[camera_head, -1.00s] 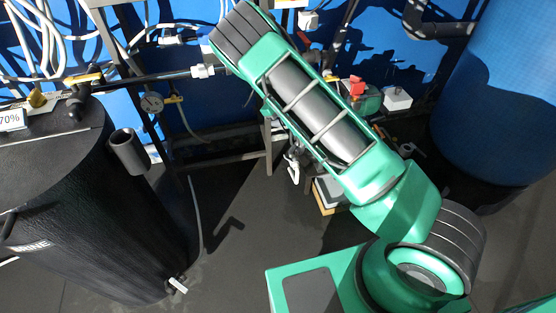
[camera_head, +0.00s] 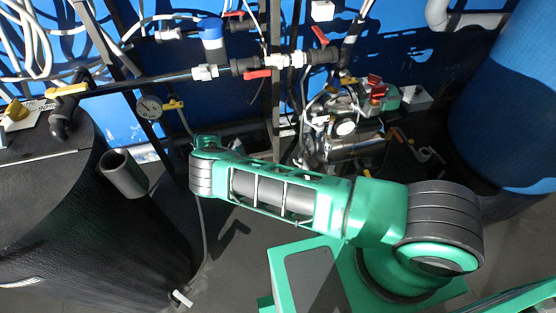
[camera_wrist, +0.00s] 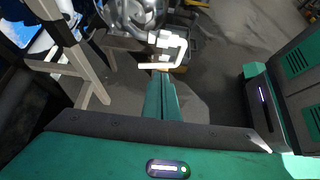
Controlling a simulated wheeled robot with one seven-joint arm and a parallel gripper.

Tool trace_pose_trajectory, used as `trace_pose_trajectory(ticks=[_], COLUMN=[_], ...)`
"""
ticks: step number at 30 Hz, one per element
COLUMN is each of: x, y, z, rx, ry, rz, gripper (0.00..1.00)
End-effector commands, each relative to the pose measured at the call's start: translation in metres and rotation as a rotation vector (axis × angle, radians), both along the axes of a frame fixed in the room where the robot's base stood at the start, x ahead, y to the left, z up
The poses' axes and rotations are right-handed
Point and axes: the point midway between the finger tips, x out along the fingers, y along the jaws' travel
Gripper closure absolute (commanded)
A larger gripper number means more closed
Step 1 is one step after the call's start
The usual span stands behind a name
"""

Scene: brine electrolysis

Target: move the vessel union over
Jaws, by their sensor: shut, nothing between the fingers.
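A white union fitting (camera_head: 205,72) sits on the black horizontal pipe that runs from the black vessel (camera_head: 50,215). A second white fitting (camera_head: 285,61) sits further right on the line; I cannot tell from looks which is the vessel union. My gripper (camera_wrist: 161,75) shows in the wrist view, its green fingers shut together with nothing seen between them. A white hook-shaped piece (camera_wrist: 170,48) appears just beyond the fingertips; I cannot tell whether they touch. In the head view only my arm links show, below the pipe, and the gripper is not seen there.
A pressure gauge (camera_head: 149,107) hangs below the pipe. A red-handled valve (camera_head: 257,74) sits between the fittings. A pump (camera_head: 345,130) stands behind my arm. A blue tank (camera_head: 510,100) fills the right.

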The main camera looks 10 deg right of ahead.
Motion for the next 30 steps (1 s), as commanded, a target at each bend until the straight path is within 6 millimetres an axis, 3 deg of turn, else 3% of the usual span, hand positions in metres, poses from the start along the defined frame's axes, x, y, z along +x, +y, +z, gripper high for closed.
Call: trace_pose_trajectory(ticks=[17, 21, 30], x=[0.002, 0.002, 0.002], y=[-0.094, -0.107, -0.121], z=[-0.056, -0.040, -0.029], rx=[-0.003, -0.002, 0.000], ry=[-0.001, -0.003, -0.002], rz=[-0.019, -0.021, -0.020], gripper=[1.00, 1.00, 1.00])
